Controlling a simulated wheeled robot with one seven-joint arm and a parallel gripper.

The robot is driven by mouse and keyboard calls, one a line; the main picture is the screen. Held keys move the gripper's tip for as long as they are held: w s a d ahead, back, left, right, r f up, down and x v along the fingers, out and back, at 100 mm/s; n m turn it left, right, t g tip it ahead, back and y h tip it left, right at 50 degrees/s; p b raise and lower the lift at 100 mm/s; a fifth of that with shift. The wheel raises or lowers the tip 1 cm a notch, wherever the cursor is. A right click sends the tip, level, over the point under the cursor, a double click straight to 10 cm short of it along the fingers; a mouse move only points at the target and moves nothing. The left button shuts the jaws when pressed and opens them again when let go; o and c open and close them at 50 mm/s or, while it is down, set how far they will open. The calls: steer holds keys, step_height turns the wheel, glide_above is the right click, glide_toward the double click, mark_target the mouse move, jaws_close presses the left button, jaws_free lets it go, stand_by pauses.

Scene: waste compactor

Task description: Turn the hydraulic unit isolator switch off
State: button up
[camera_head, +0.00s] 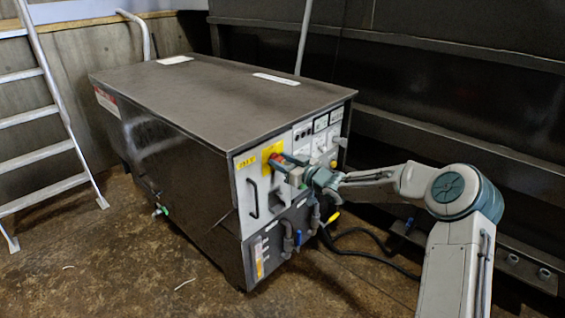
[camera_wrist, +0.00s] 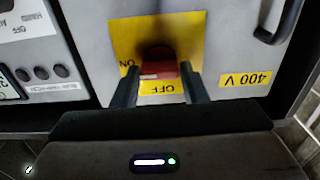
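The isolator switch is a red knob (camera_wrist: 158,66) on a yellow plate (camera_wrist: 125,38) on the grey front panel of the hydraulic unit (camera_head: 190,95). The wrist view shows the plate upside down, with "ON" at the knob's left and "OFF" below it. I cannot tell clearly which way the knob points. My gripper (camera_wrist: 160,80) is at the switch, its two dark fingers on either side of the knob, with narrow gaps seeming to show. In the head view my gripper (camera_head: 284,162) reaches the yellow plate (camera_head: 270,152) from the right and partly hides the knob.
A black handle (camera_head: 252,198) stands out left of the switch in the head view. Gauges and buttons (camera_head: 320,135) sit to its right. Pipes and valves (camera_head: 298,235) are below. A ladder (camera_head: 45,130) stands far left, and a dark cable (camera_head: 365,233) lies on the floor.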

steer(key=c, duration=0.4)
steer(key=shift+s+a+f+n+b, duration=0.1)
steer(key=shift+n+b, duration=2.65)
steer(key=shift+n, duration=0.2)
steer(key=shift+s+d+f+n+b, duration=0.1)
steer(key=shift+f+n+b, duration=0.05)
steer(key=shift+n+b, duration=2.7)
steer(key=shift+a+f+n+b, duration=0.1)
steer(key=shift+n+b, duration=2.5)
steer(key=shift+n, duration=0.5)
steer(key=shift+r, duration=0.1)
steer(key=o, duration=1)
steer(key=shift+c, duration=0.2)
